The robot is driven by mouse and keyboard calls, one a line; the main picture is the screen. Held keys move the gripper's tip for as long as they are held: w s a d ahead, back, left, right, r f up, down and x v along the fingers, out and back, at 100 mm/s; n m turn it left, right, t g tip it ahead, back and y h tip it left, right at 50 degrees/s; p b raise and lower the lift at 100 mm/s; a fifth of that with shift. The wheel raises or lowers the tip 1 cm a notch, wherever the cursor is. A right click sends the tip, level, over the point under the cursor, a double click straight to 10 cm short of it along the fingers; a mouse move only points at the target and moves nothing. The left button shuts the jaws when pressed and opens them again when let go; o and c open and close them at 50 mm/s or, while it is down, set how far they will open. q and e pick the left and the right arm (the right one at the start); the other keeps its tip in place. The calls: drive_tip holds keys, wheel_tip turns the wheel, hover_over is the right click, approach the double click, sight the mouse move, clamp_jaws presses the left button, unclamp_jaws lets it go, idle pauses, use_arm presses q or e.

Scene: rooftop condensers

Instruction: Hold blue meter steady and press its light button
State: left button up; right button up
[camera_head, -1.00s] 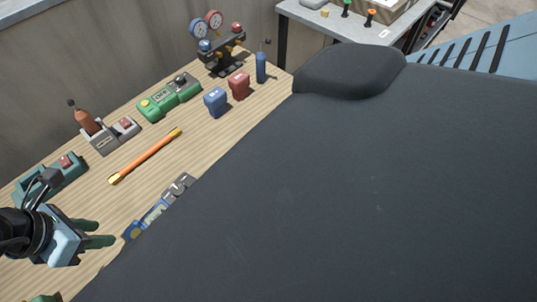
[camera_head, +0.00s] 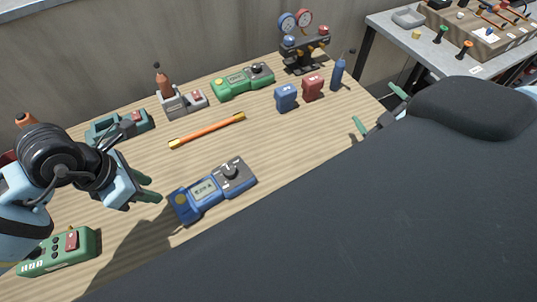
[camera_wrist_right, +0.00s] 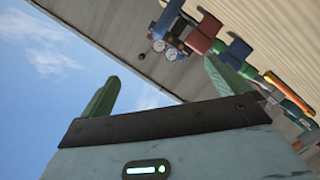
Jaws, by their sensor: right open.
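The blue meter (camera_head: 207,202) lies flat near the front of the wooden table, with a lit display, a dark dial on a grey end and a yellow round spot at its left end. I cannot tell if that spot is the light button. My left gripper (camera_head: 154,190) is empty just left of the meter, apart from it, with a gap between its green fingers. My right gripper (camera_head: 379,108) is open and empty at the table's right edge, far from the meter. Its spread fingers also show in the right wrist view (camera_wrist_right: 158,85), which does not clearly show the meter.
An orange rod (camera_head: 206,130) lies behind the meter. A green meter (camera_head: 58,252) is at front left. A teal device (camera_head: 120,124), a grey box (camera_head: 182,101), another green device (camera_head: 243,82), blue (camera_head: 286,98) and red (camera_head: 312,88) blocks and a gauge set (camera_head: 304,48) line the back.

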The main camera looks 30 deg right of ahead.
drive_tip(key=w+a+n+g+y, duration=0.15)
drive_tip(key=w+a+y, duration=0.3)
drive_tip(key=a, duration=0.75)
drive_tip(key=w+a+r+n+g+y, duration=0.15)
drive_tip(key=w+a+y, duration=0.35)
drive_tip(key=a, duration=0.6)
drive_tip(key=w+a+n+g+y, duration=0.1)
drive_tip(key=w+a+n+y, duration=0.15)
drive_tip(key=w+a, duration=0.65)
drive_tip(key=n+g, duration=0.5)
drive_tip(key=g, duration=0.2)
hover_over(226, 179)
drive_tip(key=w+a, duration=0.4)
drive_tip(key=a, duration=0.2)
drive_tip(key=f, duration=0.2)
drive_tip(key=s+n+g+h, duration=0.1)
drive_tip(key=s+d+f+g+h, duration=0.1)
drive_tip(key=shift+s+d+f+n+g+h, duration=0.1)
drive_tip(key=shift+s+f+n+g+h, duration=0.15)
drive_tip(key=shift+n+g+h, duration=0.15)
drive_tip(key=d+h, duration=0.2)
drive_tip(key=d, duration=0.1)
drive_tip(key=s+d+f+g+h, duration=0.1)
drive_tip(key=shift+d+n+h, duration=0.25)
drive_tip(key=shift+n+h, duration=0.05)
drive_tip(key=shift+n, duration=0.05)
drive_tip(key=shift+d, duration=0.3)
drive_tip(key=shift+f, duration=3.9)
